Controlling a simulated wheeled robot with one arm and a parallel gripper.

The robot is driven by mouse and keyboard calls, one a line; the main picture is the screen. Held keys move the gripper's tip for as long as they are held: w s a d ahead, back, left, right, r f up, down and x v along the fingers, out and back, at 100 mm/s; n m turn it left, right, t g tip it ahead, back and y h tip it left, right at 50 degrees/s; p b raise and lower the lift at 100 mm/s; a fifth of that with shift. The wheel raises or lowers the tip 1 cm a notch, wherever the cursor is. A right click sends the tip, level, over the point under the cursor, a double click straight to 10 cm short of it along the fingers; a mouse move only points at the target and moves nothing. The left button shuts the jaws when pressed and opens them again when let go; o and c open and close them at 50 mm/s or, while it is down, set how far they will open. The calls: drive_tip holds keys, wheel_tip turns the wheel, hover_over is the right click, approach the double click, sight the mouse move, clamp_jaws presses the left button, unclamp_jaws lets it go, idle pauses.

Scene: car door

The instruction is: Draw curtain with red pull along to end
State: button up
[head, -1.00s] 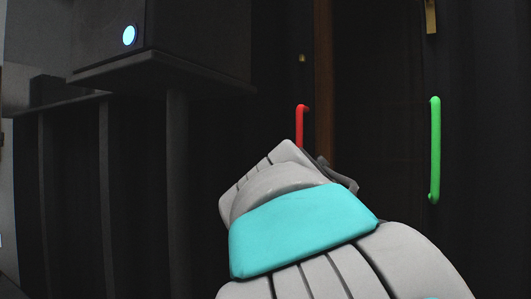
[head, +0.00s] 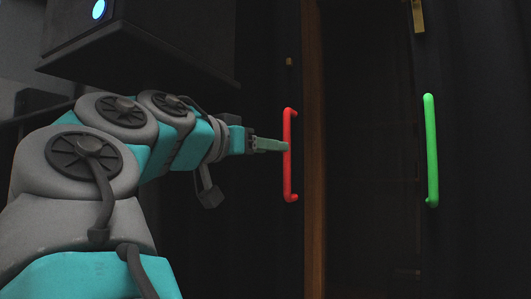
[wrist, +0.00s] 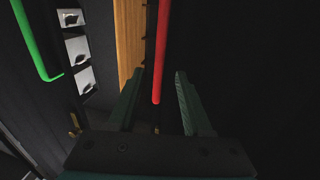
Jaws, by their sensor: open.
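The red pull (head: 288,165) is an upright bar with bent ends on a dark curtain (head: 262,75), left of a brown wooden strip. My gripper (head: 286,146) reaches it from the left, its fingertips meeting the bar at mid-height in the head view. In the wrist view my gripper (wrist: 159,75) is open, with the red pull (wrist: 161,50) showing between its two green fingers. I cannot tell whether either finger touches the bar.
A green pull (head: 431,150) stands on a dark panel to the right; it also shows in the wrist view (wrist: 36,45). The brown strip (head: 314,150) edges a dark gap. A dark box (head: 150,40) with a blue light hangs above my arm.

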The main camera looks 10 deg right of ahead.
drive_tip(key=x, duration=0.7)
clamp_jaws()
idle(1.3)
